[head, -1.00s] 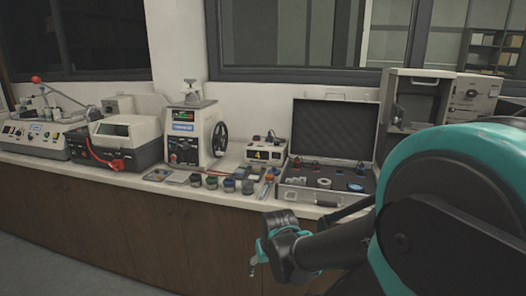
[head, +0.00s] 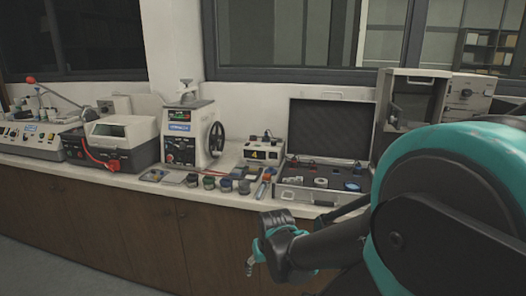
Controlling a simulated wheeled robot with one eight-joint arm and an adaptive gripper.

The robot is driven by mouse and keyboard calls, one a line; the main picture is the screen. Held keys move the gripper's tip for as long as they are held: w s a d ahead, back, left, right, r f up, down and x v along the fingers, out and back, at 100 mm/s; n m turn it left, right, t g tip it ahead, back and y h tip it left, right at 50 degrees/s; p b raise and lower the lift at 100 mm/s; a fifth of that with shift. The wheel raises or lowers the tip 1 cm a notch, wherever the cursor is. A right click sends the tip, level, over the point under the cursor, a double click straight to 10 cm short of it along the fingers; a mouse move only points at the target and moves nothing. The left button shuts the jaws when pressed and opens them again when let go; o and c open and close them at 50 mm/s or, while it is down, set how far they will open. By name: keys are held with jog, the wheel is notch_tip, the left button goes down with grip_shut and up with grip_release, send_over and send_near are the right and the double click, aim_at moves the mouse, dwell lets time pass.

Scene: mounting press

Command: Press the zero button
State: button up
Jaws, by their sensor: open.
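The mounting press (head: 193,132) stands on the counter left of the middle in the head view. It is a cream box with a small display (head: 180,121), a dark control panel (head: 180,150) low on its front, and a black handwheel on its right side. The separate buttons are too small to tell apart, so I cannot make out which is zero. My gripper (head: 250,266) is low in front of the counter, right of the press and well apart from it. It is open and holds nothing that I can see.
Several small jars (head: 225,184) stand along the counter's front edge before the press. A small box with a yellow 4 (head: 262,152) and an open black case (head: 328,130) are to its right. A grey-black machine (head: 115,142) is to its left. Floor is free in front.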

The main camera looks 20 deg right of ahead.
grip_shut()
dwell(1.4)
